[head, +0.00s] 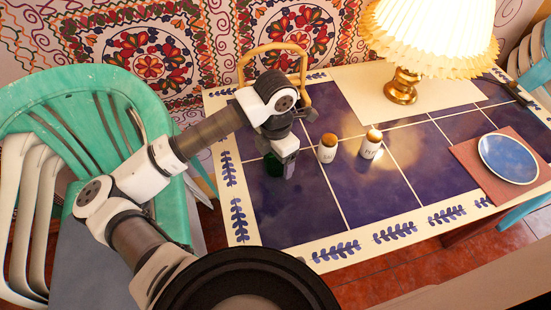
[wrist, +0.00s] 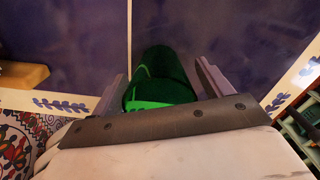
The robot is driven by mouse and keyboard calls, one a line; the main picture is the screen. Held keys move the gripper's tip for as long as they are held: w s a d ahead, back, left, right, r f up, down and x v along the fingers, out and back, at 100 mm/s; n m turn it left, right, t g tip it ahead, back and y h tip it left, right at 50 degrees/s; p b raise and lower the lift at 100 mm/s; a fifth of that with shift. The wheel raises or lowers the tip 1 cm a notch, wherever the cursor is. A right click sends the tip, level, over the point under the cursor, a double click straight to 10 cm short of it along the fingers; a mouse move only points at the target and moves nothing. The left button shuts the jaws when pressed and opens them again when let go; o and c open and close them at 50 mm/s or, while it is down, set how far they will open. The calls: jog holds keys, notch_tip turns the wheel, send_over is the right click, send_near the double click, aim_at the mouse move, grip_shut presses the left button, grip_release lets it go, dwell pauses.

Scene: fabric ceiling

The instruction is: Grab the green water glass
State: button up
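The green water glass (head: 273,166) is on the dark blue tiled table in the head view, partly hidden behind my gripper (head: 285,155). In the wrist view the dark green glass (wrist: 160,75) lies between the two fingers of my gripper (wrist: 161,78). The fingers are apart, one on each side of the glass, with a small gap showing near their tips. The lower part of the glass in that view is hidden by the gripper body. I cannot tell whether a finger touches it.
Two white shakers (head: 327,148) (head: 371,144) stand close to the right of my gripper. A lamp (head: 402,88) stands at the back, a blue plate (head: 508,158) at the right. A wooden arched handle (head: 270,48) rises behind my arm. Bare tiles lie in front (head: 290,215).

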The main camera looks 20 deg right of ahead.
jog(key=c, duration=1.1)
jog(key=shift+r, duration=0.1)
